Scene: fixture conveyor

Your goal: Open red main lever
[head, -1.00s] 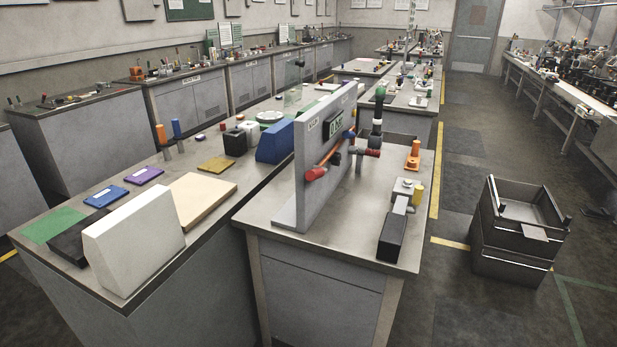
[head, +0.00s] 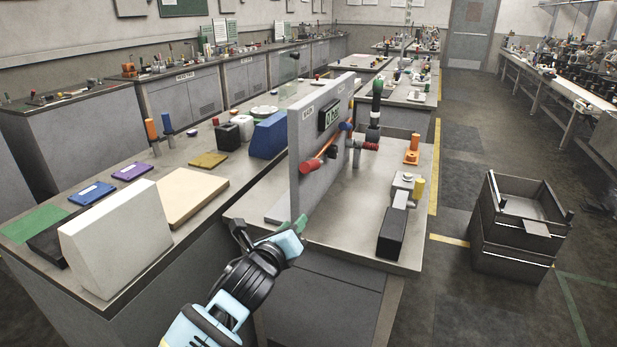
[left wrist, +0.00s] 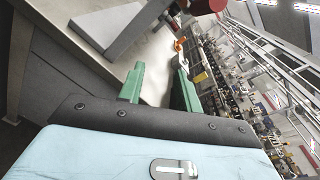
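A grey upright panel (head: 308,135) stands on the workbench in the head view. A red lever grip (head: 311,166) sticks out low on its face, with an orange bar slanting up to the right from it. A dark red piece also shows at the top of the left wrist view (left wrist: 207,5); I cannot tell for sure that it is the same grip. My left gripper (head: 297,225) is below the lever at the bench's front edge, apart from it. In the left wrist view its green fingers (left wrist: 160,78) are spread, with nothing between them. My right gripper is not in view.
A second dark red handle (head: 369,146), a black block (head: 392,232), a yellow cylinder (head: 419,188) and an orange fixture (head: 411,157) stand to the right. The bench top (head: 340,225) before the panel is clear.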

